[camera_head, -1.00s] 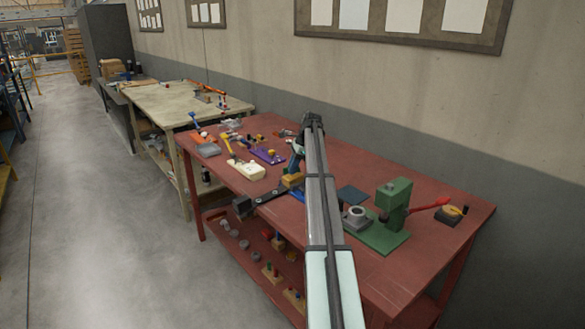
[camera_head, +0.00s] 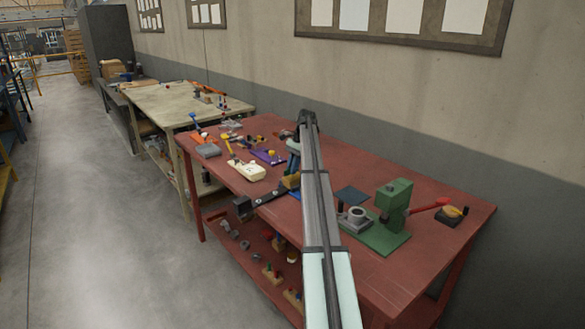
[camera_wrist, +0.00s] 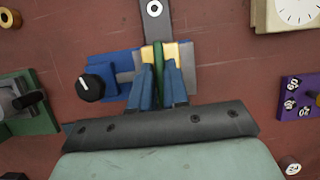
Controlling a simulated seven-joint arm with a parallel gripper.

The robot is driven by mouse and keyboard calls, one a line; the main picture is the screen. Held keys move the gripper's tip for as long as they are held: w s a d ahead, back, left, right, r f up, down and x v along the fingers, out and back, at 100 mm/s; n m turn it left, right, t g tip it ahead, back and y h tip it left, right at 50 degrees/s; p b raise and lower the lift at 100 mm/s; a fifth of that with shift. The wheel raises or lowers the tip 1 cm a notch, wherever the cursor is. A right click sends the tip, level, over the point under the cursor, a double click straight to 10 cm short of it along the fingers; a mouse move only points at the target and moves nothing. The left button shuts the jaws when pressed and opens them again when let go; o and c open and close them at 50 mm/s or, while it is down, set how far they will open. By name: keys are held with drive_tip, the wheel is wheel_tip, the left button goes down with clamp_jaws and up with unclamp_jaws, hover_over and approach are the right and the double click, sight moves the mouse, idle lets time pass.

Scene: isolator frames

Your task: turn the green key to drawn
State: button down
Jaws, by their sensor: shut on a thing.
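The green key (camera_wrist: 158,62) is a narrow upright strip in the wrist view. It stands between yellow blocks (camera_wrist: 183,52) on a blue base (camera_wrist: 125,62) with a grey plate. My gripper (camera_wrist: 160,72) has blue fingers closed on the key from both sides. A black knob (camera_wrist: 90,87) with a white mark sits on the left of the base. In the head view a yellow-brown block (camera_head: 290,181) shows beside my arm, which hides the key and most of the fixture there.
A green press (camera_head: 393,207) with a red lever stands to the right on the red table (camera_head: 440,240). A cream box (camera_head: 247,171) and a purple block (camera_wrist: 302,97) lie to the left in the head view. A metal bar (camera_wrist: 155,20) lies beyond the key.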

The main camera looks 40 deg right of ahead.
idle(0.3)
drive_tip(key=c, duration=1.2)
unclamp_jaws()
drive_tip(key=shift+v, duration=3.75)
